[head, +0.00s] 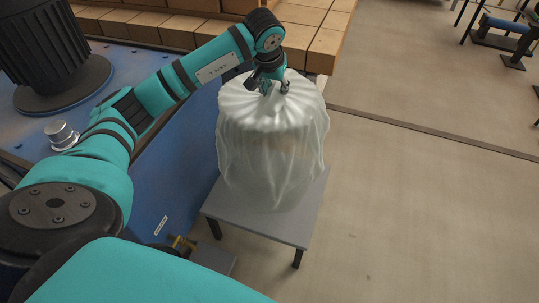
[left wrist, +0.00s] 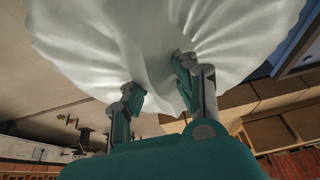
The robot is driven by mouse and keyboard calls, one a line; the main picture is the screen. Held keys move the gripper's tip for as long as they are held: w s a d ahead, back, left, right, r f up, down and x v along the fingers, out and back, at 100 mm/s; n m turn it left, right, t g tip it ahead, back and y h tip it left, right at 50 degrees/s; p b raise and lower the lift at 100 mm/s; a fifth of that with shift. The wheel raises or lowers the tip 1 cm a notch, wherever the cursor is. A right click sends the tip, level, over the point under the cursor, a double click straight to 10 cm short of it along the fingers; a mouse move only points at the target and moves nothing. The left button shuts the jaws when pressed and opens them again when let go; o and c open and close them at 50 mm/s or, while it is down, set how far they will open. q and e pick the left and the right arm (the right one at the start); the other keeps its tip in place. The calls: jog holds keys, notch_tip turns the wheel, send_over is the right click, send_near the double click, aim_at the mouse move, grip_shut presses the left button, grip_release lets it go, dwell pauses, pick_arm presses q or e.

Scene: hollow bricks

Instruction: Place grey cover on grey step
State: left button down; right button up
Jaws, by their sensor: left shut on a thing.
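The cover (head: 270,125) is a pale, whitish-grey, see-through sheet with folds. It hangs in a rounded, drum-like shape over the grey step (head: 306,215), a low flat platform on dark legs. My left gripper (head: 274,88) is at the top of the cover, shut on its gathered middle. In the left wrist view, the cover (left wrist: 90,45) spreads out beyond the fingers (left wrist: 160,88), with a fold pinched between them. The cover's lower edge appears at the step top, but I cannot tell whether it touches.
A blue surface (head: 175,170) stands close left of the step. Stacked tan bricks (head: 310,45) lie behind the cover. A small grey block (head: 212,258) is at the step's front left. The floor (head: 420,210) to the right is clear.

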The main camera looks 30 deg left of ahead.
aim_at(274, 106)
pick_arm(q)
notch_tip(274, 106, down, 6)
jog(key=shift+a+f+b, duration=0.1)
jog(key=shift+a+b, duration=0.05)
jog(key=shift+b, duration=0.15)
notch_tip(274, 106, down, 4)
jog(key=shift+r, duration=0.2)
jog(key=c, duration=1)
grip_release()
jog(key=shift+c, duration=0.2)
pick_arm(e)
jog(key=r, duration=0.1)
jog(key=w+r, duration=0.1)
jog(key=r, duration=0.1)
jog(key=shift+w+a, duration=0.15)
jog(key=shift+w, duration=0.15)
pick_arm(q)
jog(key=p+v, duration=0.1)
jog(key=v, duration=1.1)
jog(key=shift+r, duration=0.1)
pick_arm(e)
jog(key=s+f, duration=0.1)
jog(key=f, duration=0.1)
jog(key=s+f, duration=0.1)
jog(key=f, duration=0.1)
jog(key=shift+s+d, duration=0.2)
